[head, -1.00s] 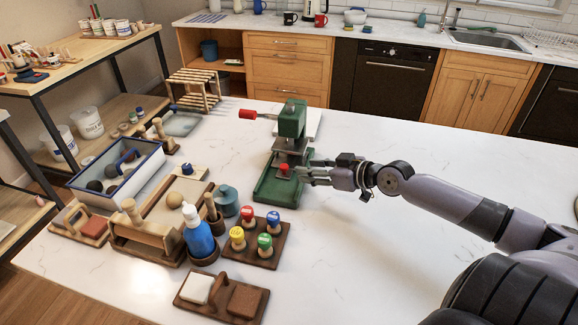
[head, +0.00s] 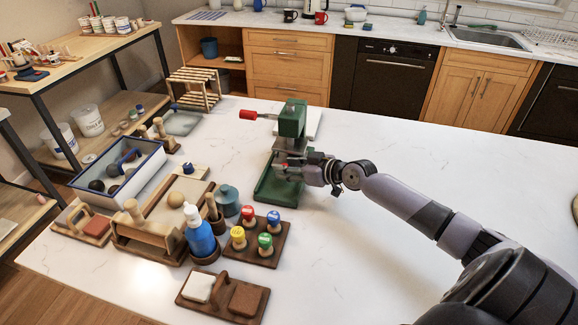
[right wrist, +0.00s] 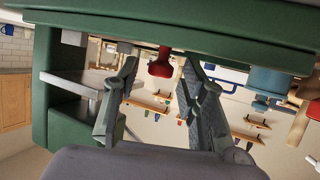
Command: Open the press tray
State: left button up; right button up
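A red knob (right wrist: 161,64) on the tray shows there. My right gripper (head: 288,170) is at the tray, reaching in from the right. In the right wrist view its two fingers (right wrist: 159,72) are apart, one on each side of the knob, with gaps visible. My left gripper is out of view.
Left of the press are a stamp rack (head: 260,243) with several coloured knobs, a blue bottle (head: 199,238), a teal pot (head: 227,199) and a blue-rimmed bin (head: 150,178).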

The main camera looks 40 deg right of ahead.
jog(key=shift+c, duration=0.4)
grip_shut()
